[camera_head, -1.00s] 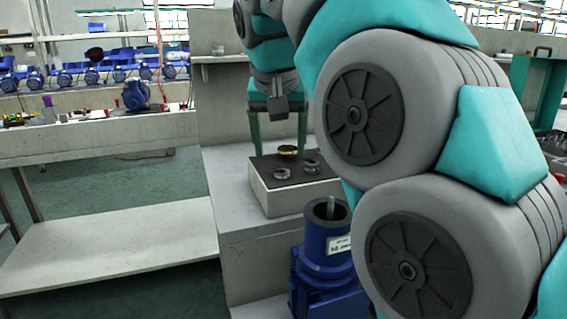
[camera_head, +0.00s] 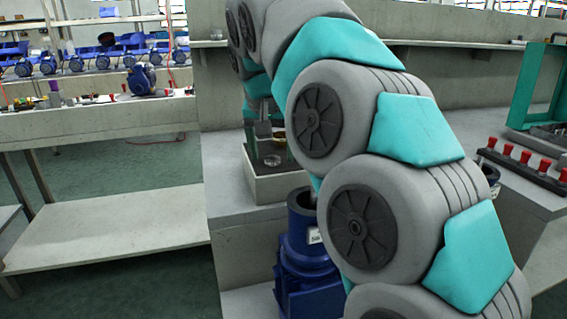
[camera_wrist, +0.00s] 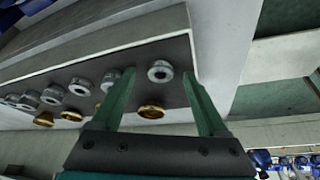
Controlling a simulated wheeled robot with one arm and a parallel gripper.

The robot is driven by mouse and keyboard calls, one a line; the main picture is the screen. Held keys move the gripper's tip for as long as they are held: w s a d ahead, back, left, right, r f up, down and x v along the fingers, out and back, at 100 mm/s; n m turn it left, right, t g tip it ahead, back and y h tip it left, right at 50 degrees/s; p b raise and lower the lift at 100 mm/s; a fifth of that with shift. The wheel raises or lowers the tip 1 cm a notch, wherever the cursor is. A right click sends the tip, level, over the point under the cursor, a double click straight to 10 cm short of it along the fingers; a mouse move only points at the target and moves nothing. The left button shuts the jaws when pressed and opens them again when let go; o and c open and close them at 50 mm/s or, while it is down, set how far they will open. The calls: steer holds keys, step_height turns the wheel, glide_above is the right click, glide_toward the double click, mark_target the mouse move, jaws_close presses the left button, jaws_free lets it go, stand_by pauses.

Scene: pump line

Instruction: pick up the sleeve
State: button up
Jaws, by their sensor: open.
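Small parts lie in rows on the dark top of a pale tray (camera_head: 275,189). In the wrist view several are grey metal rings, one of them a grey ring (camera_wrist: 160,71) at the row's end, and several are brass flanged rings, such as the brass ring (camera_wrist: 151,111). I cannot tell which one is the sleeve. My gripper (camera_wrist: 159,73) is open and empty, its green fingers pointing at the tray, with the end grey ring between the fingertips in the picture. In the head view a grey ring (camera_head: 271,161) shows beside my gripper (camera_head: 265,150); my arm hides other parts.
A blue pump housing (camera_head: 305,262) stands in front of the tray, partly behind my arm. A rack of red-topped pieces (camera_head: 525,163) and a green frame (camera_head: 530,88) are on the right. A long bench (camera_head: 95,122) with a blue motor (camera_head: 142,79) is on the left.

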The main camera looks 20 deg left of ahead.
jaws_close()
stand_by(0.7)
